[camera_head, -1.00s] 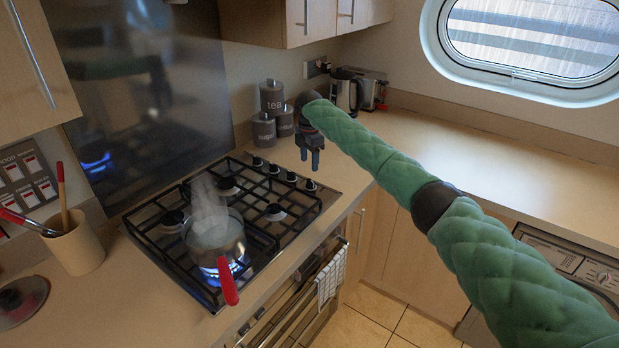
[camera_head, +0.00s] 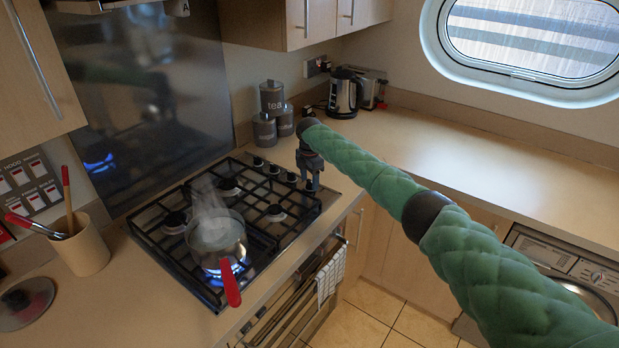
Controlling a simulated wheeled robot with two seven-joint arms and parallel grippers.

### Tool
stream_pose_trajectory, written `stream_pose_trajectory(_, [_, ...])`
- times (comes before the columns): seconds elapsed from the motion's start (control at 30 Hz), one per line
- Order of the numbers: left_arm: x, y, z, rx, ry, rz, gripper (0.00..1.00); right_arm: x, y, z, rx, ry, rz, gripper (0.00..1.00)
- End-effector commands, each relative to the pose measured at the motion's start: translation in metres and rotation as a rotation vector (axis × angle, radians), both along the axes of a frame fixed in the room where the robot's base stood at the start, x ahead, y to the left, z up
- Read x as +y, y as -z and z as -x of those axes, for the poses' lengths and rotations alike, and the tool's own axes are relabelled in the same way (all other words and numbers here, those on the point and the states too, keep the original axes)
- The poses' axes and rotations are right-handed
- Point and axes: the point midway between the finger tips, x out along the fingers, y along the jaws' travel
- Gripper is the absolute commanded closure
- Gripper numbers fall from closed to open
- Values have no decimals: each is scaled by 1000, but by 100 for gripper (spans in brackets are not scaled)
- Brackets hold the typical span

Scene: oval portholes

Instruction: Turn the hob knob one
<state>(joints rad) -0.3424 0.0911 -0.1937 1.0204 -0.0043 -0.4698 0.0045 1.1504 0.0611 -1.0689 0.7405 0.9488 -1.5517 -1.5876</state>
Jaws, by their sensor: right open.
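The gas hob (camera_head: 262,252) is set into the counter at centre left. Its row of dark knobs (camera_head: 274,170) runs along the far right side; the nearest knob is partly hidden by my right gripper. My right gripper (camera_head: 310,187) points down over that end of the row, jaws open, with its fingertips at or close around the nearest knob; I cannot tell if they touch it. A steaming pan (camera_head: 216,236) with a red handle (camera_head: 231,285) sits on the front burner over a lit blue flame (camera_head: 222,270). My left gripper is not in view.
Grey canisters (camera_head: 272,98), a kettle (camera_head: 344,95) and a toaster (camera_head: 374,88) stand behind my right gripper. A utensil pot (camera_head: 80,248) and a lid (camera_head: 22,303) are at left. The right counter (camera_head: 480,170) is clear.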

Motion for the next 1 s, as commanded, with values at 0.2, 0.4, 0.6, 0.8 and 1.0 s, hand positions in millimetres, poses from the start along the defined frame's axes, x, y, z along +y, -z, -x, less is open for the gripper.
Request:
stream_pose_trajectory(0.2, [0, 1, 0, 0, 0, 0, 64, 0, 1, 0, 0, 0, 0, 45])
stream_pose_trajectory(0.4, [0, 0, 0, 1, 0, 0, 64, 0, 0, 0, 0, 0, 0, 82])
stream_pose_trajectory(0.6, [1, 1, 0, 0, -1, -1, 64, 0, 0, 0, 0, 4, 0, 90])
stream_pose_trajectory(0.8, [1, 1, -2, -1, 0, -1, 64, 1, 0, 0, 0, 50, -1, 90])
stream_pose_trajectory(1.0, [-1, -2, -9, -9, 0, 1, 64, 2, 0, -1, 0, 168, -1, 90])
